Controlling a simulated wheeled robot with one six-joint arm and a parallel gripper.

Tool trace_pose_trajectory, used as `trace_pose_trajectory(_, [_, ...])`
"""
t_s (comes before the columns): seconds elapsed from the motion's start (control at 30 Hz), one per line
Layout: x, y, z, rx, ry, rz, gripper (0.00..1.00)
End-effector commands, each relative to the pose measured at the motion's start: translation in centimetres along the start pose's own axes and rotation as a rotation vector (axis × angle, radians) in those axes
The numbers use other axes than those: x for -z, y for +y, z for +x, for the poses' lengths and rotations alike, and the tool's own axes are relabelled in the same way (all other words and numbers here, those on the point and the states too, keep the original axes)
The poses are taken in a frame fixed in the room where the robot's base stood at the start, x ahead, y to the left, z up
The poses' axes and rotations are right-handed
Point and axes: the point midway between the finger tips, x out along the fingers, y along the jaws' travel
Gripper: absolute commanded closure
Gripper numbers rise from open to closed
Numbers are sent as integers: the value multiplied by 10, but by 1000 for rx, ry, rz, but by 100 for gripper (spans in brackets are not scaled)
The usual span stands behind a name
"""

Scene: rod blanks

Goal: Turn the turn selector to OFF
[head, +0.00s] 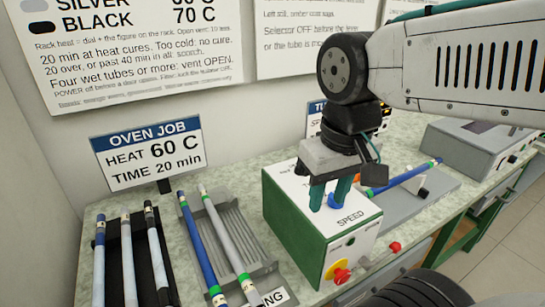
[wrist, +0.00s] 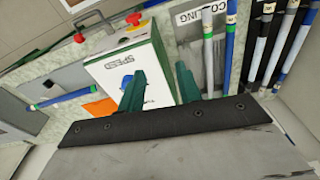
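A green box (head: 300,238) with a white top marked SPEED stands on the bench. It also shows in the wrist view (wrist: 112,68). A blue knob (head: 333,202) sits on its top by the SPEED lettering, partly hidden by a finger; it also shows in the wrist view (wrist: 127,80). My gripper (head: 330,197) points down over this top, its two teal fingers apart, with nothing seen held between them. Touching cannot be told. More lettering on the top is covered by my gripper, so I cannot make out the turn selector or its setting.
A red knob on a yellow base (head: 341,274) is on the box front. A grey rack (head: 240,235) and a black rack (head: 152,270) with rods stand left. A blue rod (head: 405,177) lies right of my gripper. The OVEN JOB sign (head: 150,155) stands behind.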

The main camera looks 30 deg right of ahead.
Motion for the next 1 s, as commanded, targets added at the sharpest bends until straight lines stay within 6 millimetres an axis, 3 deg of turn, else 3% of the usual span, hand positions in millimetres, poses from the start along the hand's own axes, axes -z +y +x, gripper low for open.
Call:
trace_pose_trajectory(0.23, [93, 24, -11, -19, -52, 423, 65])
trace_pose_trajectory(0.4, [158, 51, -3, -37, -79, 717, 65])
trace_pose_trajectory(0.5, [184, 64, 5, -47, -89, 842, 65])
trace_pose_trajectory(0.7, [207, 76, 16, -55, -97, 957, 65])
trace_pose_trajectory(1.0, [203, 77, 59, -56, -99, 964, 65])
